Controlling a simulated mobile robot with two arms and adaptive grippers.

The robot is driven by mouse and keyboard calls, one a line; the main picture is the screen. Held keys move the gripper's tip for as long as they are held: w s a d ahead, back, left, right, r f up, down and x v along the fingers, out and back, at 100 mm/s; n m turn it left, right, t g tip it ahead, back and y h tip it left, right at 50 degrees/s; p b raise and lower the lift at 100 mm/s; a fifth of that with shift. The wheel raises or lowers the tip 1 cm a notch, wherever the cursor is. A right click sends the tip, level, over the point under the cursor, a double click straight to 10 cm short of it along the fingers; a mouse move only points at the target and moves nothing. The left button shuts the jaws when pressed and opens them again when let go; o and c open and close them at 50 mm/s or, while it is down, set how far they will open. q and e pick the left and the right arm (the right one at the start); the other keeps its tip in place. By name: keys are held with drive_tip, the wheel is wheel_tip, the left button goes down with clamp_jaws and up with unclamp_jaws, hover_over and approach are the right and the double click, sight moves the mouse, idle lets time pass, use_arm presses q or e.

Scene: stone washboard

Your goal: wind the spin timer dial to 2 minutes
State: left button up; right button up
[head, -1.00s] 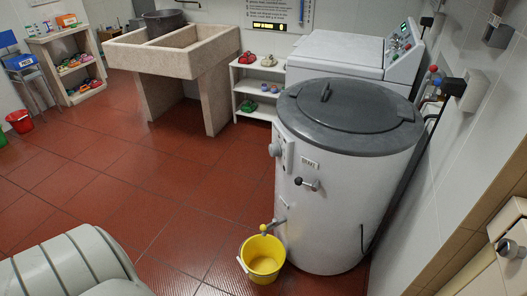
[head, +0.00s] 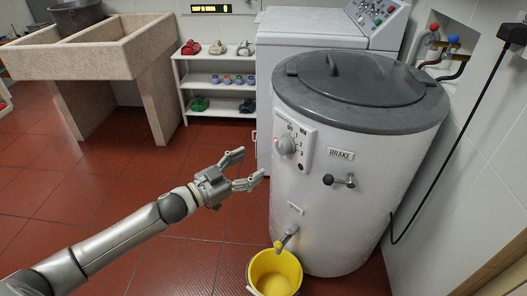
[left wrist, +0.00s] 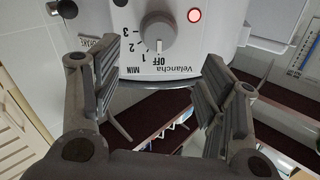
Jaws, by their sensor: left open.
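The spin timer dial (head: 287,145) is a round grey knob on a white panel on the front of the white spin dryer (head: 330,220). In the left wrist view the dial (left wrist: 158,30) appears upside down, with OFF, MIN and numbers 1 to 3 around it. Its pale pointer mark seems to be at OFF. A red lamp (left wrist: 194,15) beside it glows. My left gripper (head: 252,165) is open and empty, left of the dial and a little lower, apart from it. In the left wrist view its fingers stand either side below the dial. My right gripper is not in view.
A brake lever (head: 340,180) sticks out right of the dial. A drain tap (head: 287,238) hangs over a yellow bucket (head: 274,277) on the floor. A shelf (head: 219,96) and stone sink (head: 92,57) stand behind. Red floor at left is mostly clear.

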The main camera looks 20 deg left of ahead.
sight(280, 149)
use_arm(q)
drive_tip(key=x, duration=0.9)
drive_tip(key=shift+w+d, duration=0.2)
drive_tip(key=shift+w+d+b, duration=0.2)
drive_tip(key=shift+w+b, duration=0.1)
drive_tip(key=shift+w, duration=0.2)
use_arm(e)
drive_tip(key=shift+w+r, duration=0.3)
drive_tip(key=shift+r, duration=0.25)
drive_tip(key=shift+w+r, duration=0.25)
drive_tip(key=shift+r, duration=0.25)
use_arm(q)
drive_tip(key=c, duration=1)
